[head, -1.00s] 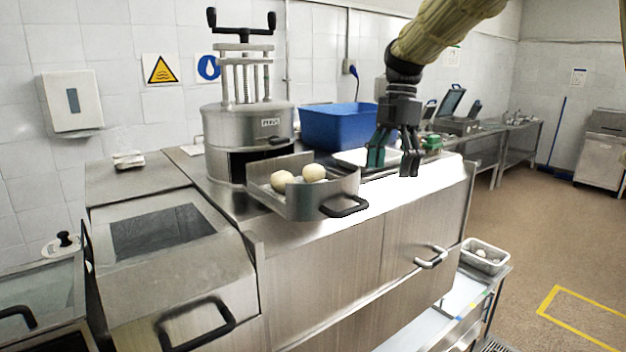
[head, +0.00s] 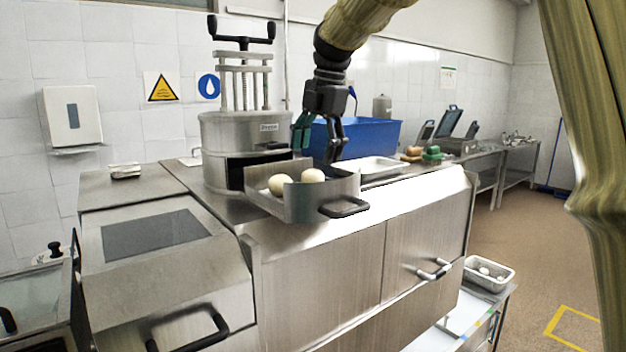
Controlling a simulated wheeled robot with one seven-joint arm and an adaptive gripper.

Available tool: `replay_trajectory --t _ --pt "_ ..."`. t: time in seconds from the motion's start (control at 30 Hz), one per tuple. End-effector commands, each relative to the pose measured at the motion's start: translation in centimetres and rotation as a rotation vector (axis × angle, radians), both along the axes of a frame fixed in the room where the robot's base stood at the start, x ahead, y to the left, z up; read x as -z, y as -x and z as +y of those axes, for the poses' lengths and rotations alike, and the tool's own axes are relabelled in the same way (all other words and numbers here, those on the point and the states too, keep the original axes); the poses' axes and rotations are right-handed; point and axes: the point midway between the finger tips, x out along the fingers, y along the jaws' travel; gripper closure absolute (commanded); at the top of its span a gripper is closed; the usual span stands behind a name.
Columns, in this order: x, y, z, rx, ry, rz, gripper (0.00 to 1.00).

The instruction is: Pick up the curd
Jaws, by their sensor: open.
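Two round, cream-white curd balls lie in the pulled-out metal drawer (head: 298,205) of the press: a left curd (head: 280,184) and a right curd (head: 313,175). My gripper (head: 318,150) is open and empty, its fingers pointing down. In the head view it appears just above and behind the right curd, apart from it. The exact gap in depth is hard to tell. More pale balls (head: 484,271) sit in a small perforated basket (head: 500,283) low at the right.
The press (head: 240,130) with its screw handle stands behind the drawer. A blue bin (head: 375,136) and a shallow metal tray (head: 372,165) stand behind and right. Green and brown items (head: 432,153) lie farther along the counter. The drawer's black handle (head: 345,207) sticks out in front.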

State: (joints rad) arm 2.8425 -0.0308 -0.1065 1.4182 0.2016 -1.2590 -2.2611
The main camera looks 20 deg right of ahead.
Motion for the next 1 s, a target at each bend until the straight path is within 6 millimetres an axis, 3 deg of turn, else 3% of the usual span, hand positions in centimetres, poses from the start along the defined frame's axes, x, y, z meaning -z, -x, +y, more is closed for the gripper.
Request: replay_trajectory --t 0.27,0.63,0.93,1.0 --pt "1.6 -0.3 0.2 0.001 0.002 0.0 0.26" --pt "5.8 -0.9 0.5 0.001 0.002 0.001 0.26" --pt "6.4 -1.0 0.5 0.001 0.0 -0.001 0.26" --pt "6.4 -1.0 0.5 0.001 0.001 0.0 0.35"
